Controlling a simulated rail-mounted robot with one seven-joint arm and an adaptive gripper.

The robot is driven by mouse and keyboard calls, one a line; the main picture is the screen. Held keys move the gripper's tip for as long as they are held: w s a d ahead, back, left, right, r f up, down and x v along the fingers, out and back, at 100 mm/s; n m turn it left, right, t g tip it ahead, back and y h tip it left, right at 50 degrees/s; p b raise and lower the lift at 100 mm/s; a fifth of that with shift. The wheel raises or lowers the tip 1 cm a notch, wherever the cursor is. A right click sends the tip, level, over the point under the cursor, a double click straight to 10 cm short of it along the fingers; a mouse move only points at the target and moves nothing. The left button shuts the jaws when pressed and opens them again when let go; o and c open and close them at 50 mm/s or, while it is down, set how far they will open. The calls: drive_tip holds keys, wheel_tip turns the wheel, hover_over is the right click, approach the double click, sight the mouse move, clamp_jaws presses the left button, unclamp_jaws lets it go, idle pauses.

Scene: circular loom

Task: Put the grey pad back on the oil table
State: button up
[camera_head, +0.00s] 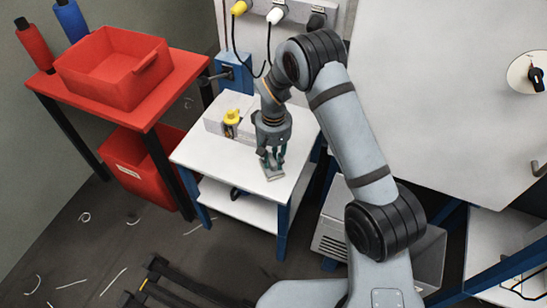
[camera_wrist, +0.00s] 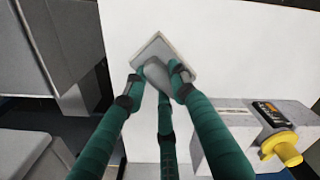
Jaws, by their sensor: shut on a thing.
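The grey pad (camera_head: 274,174) is a flat square plate held under my gripper (camera_head: 270,157), over the front part of the white-topped oil table (camera_head: 222,163). In the wrist view the pad (camera_wrist: 157,46) shows beyond the green fingers (camera_wrist: 157,82), which are closed around its grey raised middle. The pad lies at an angle against the white surface. I cannot tell whether its underside touches the table.
A red table (camera_head: 185,78) with a red bin (camera_head: 110,65) and bottles stands to the left. A blue box with a lever (camera_head: 231,74) is behind the oil table. A large grey panel (camera_head: 440,90) fills the right. The oil table's front left is clear.

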sight(274, 159)
drive_tip(key=shift+f+b, duration=0.45)
drive_tip(key=o, duration=1.2)
wheel_tip(274, 159, up, 12)
drive_tip(key=shift+d, duration=0.1)
